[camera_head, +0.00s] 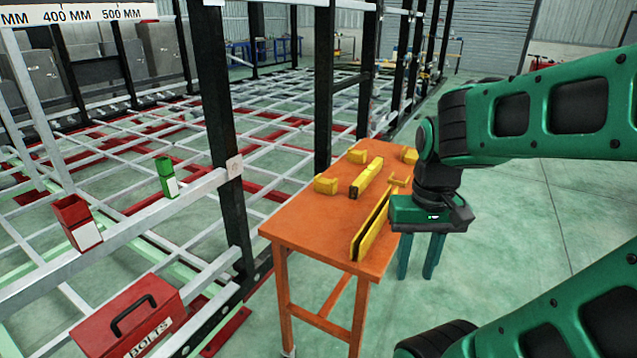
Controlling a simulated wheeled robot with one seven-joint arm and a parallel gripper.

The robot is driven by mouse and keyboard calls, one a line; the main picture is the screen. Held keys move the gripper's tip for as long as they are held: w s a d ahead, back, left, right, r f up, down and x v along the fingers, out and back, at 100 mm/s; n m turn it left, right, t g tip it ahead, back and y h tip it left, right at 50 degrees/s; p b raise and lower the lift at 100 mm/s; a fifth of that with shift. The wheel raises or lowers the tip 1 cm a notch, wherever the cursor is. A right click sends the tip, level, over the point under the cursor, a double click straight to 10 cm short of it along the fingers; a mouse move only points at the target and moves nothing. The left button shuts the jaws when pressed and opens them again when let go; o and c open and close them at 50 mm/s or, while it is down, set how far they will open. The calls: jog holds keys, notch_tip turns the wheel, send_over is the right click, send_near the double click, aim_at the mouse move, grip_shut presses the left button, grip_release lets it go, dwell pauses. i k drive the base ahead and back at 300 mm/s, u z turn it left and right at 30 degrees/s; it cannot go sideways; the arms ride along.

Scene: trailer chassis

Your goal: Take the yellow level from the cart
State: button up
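An orange cart (280,227) stands in the middle of the view with several yellow things on its top. A long, narrow yellow piece (370,232) lies along the cart's right side. A shorter yellow bar (367,178) with a dark stripe lies behind and left of it. I cannot tell for sure which of these two is the level. My gripper (418,274) points down beside the cart's right edge, right of the long piece. Its two teal fingers are apart, with nothing seen between them.
Small yellow blocks, left (326,185), back (357,157) and right (409,155), also lie on the cart. Black posts (324,90) of the chassis frame stand close along its left side. A red bolts box (128,318) is at lower left. Open floor lies to the right.

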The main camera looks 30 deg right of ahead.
aim_at(356, 189)
jog(key=u, duration=2.85)
jog(key=k, duration=2.05)
jog(key=z, duration=1.65)
jog(key=i, duration=0.5)
jog(key=z, duration=0.05)
